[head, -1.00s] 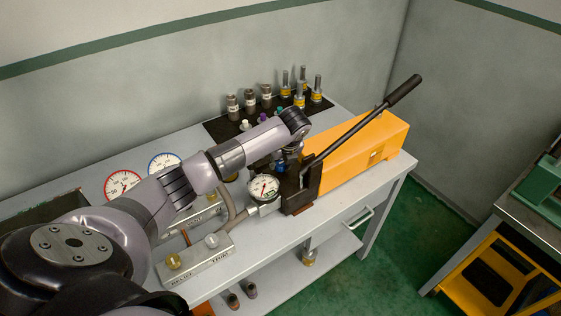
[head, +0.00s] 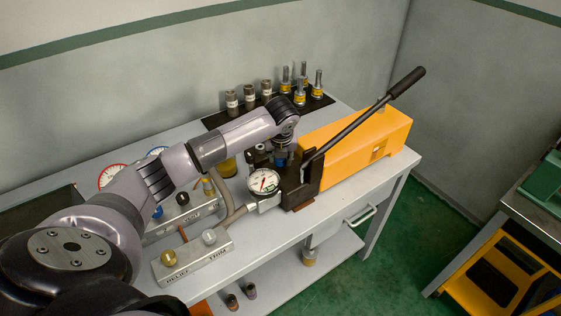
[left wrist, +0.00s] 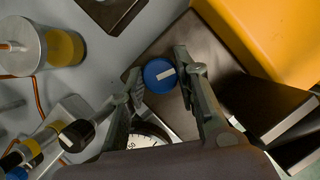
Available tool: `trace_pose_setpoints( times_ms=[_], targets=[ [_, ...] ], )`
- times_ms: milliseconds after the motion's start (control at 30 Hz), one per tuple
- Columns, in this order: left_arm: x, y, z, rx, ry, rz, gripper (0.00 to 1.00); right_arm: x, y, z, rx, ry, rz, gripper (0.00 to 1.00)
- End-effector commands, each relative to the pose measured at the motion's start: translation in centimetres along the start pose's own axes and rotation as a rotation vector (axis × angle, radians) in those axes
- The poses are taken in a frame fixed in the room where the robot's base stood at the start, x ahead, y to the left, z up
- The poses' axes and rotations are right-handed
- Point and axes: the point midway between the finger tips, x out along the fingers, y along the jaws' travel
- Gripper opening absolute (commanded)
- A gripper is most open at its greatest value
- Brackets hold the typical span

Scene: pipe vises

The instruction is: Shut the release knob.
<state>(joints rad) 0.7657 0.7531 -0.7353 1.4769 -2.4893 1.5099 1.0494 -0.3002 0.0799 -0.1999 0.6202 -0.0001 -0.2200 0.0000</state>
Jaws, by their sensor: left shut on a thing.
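The release knob (left wrist: 159,75) is a round blue cap with a white line across its top, on the dark body of the orange hand pump (head: 360,145). My left gripper (left wrist: 158,82) has one finger on each side of the knob and is shut on it. In the head view the left gripper (head: 281,157) points down at the pump's near end, and a little blue shows under it. The wrist hides most of the knob there. The white line slants slightly in the wrist view. My right gripper is not in view.
A pressure gauge (head: 264,181) stands just left of the knob. The pump's long black lever (head: 365,122) rises to the right. A RELIEF/TRIM valve block (head: 193,265) sits at the bench front. Several fittings (head: 300,92) stand on a black mat behind my arm.

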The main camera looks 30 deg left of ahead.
Motion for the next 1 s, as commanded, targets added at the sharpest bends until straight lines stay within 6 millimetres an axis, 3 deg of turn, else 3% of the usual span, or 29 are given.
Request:
trace_pose_setpoints(
  times_ms=[33, 500, 1000],
  targets=[
    [0.5, 0.1, 0.0, 0.041, -0.006, -0.018, 0.01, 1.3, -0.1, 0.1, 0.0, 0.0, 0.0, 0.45],
    [0.4, 0.3, 0.1, 0.452, -0.005, -0.189, 0.01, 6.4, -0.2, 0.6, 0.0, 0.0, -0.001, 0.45],
    [0.2, 0.5, 0.3, 0.876, -0.005, -0.365, 0.01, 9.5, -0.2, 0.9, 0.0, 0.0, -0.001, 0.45]
  ],
)
